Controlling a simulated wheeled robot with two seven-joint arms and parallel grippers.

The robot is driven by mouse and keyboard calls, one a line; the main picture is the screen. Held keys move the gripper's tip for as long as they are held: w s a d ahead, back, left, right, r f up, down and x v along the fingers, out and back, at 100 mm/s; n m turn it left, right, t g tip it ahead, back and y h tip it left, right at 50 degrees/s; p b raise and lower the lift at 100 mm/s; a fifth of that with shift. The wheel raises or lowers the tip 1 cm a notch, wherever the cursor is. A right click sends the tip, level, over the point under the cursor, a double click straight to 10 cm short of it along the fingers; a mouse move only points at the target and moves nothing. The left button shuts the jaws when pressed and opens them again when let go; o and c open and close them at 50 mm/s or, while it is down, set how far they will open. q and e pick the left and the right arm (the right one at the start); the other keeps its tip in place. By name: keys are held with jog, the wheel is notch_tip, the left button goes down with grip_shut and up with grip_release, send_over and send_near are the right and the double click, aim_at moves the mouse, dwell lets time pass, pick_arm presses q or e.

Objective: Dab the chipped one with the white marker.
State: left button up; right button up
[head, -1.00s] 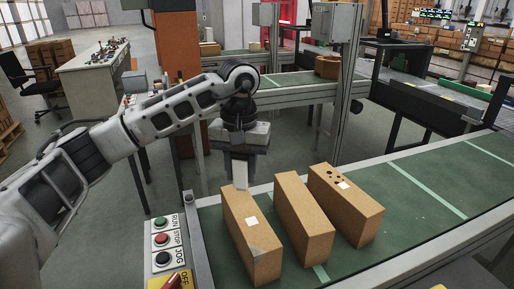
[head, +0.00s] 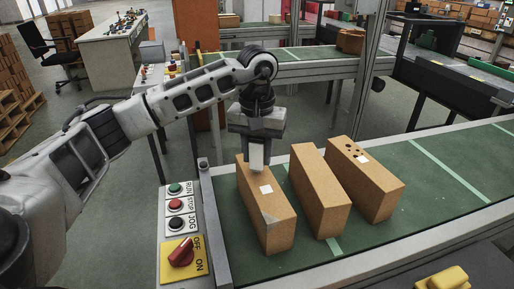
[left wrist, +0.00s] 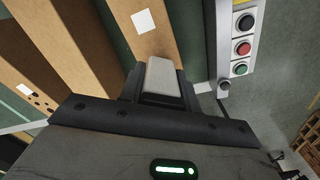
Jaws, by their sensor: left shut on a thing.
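Three tan bricks stand in a row on the green conveyor belt. The left brick (head: 272,205) has a white square on top and a grey, broken-looking patch at its near corner. The middle brick (head: 318,185) looks plain on top. The right brick (head: 365,182) has several dark holes and a white square. My left gripper (head: 257,152) is shut on a pale block, apparently the white marker (left wrist: 163,78), over the far end of the left brick. Whether the marker touches the brick cannot be told. My right gripper is out of view.
A control panel with buttons (head: 176,204) and a red switch on a yellow plate (head: 181,252) stands left of the belt. A yellow object (head: 443,280) is at the bottom right. The belt (head: 440,165) right of the bricks is clear.

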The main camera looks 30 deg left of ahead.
pick_arm(q)
jog(key=shift+f, duration=0.1)
dwell(0.7)
jog(key=shift+f+b, duration=0.45)
dwell(1.3)
jog(key=shift+r+p, duration=1.7)
jog(key=shift+r, duration=1.85)
